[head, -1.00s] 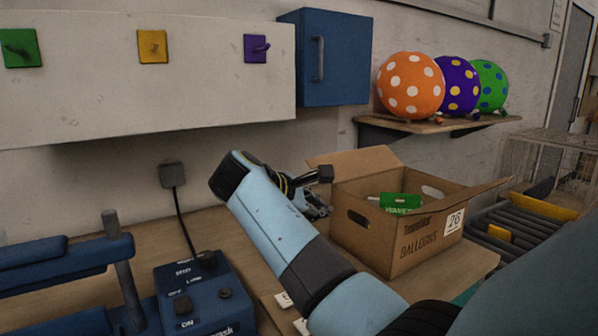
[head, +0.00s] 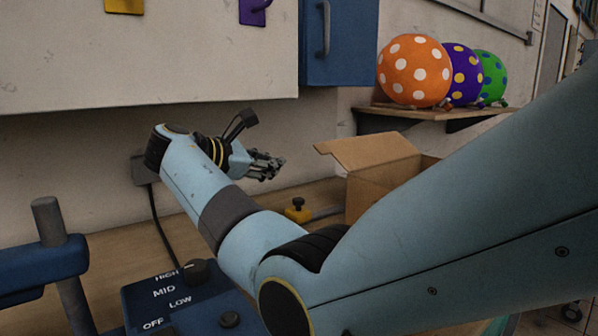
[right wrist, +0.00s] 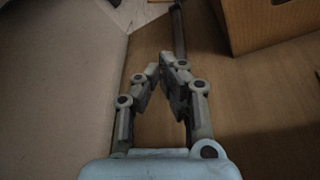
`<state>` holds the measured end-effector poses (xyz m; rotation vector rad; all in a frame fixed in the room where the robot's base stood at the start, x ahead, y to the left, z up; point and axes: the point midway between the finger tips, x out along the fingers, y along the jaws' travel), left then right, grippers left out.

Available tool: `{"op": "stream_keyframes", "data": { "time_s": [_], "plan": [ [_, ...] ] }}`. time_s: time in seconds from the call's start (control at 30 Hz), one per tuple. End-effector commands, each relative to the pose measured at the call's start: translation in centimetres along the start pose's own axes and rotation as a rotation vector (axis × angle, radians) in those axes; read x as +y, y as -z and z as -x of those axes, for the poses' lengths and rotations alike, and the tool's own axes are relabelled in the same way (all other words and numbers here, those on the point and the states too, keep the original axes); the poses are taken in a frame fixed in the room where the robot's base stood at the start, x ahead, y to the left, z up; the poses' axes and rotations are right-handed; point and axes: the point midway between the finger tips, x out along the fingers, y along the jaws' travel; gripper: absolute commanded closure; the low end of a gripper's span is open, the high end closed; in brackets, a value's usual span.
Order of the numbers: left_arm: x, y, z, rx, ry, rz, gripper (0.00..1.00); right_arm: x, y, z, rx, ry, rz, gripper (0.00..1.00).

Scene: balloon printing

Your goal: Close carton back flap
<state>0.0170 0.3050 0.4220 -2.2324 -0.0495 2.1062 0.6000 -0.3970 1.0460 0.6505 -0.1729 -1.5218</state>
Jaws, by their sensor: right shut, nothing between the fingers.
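The brown cardboard carton (head: 362,194) stands on the bench, mostly hidden behind my own arm in the head view. One flap (head: 370,152) stands open at its back, tilted up and outward. The rest of the carton's top and its contents are hidden. My right gripper (head: 268,165) is shut and empty, left of the carton and apart from the flap. In the right wrist view, the fingers (right wrist: 165,78) point past the bench surface, and a lower corner of the carton (right wrist: 270,25) shows at the upper right. My left gripper is not in view.
The wall (head: 70,140) is close behind. Polka-dot balloons (head: 414,72) rest on a shelf (head: 440,113) above the carton. A blue control box (head: 185,300) stands front left.

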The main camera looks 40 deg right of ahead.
Motion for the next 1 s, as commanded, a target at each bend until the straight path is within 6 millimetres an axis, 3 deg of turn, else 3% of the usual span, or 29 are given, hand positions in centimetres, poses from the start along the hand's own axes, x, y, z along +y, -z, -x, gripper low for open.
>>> {"op": "stream_keyframes", "data": {
  "time_s": [0.07, 0.27, 0.7, 0.83, 1.0],
  "plan": [
    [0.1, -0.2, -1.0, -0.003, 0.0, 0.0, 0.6, -0.5, 0.9, -0.3, 0.0, 0.001, 0.003, 1.0],
    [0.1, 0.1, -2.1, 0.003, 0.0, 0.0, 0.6, -0.6, 1.1, -1.9, -0.002, 0.001, 0.002, 1.0],
    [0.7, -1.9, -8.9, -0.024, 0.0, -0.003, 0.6, -0.9, 1.4, -10.7, -0.003, 0.001, 0.002, 1.0],
    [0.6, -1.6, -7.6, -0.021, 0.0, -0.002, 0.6, -0.3, -1.3, -9.6, 0.001, -0.001, -0.002, 1.0],
    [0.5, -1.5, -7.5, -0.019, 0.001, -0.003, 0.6, -0.4, -2.7, -9.1, 0.001, 0.0, -0.001, 1.0]
  ]
}}
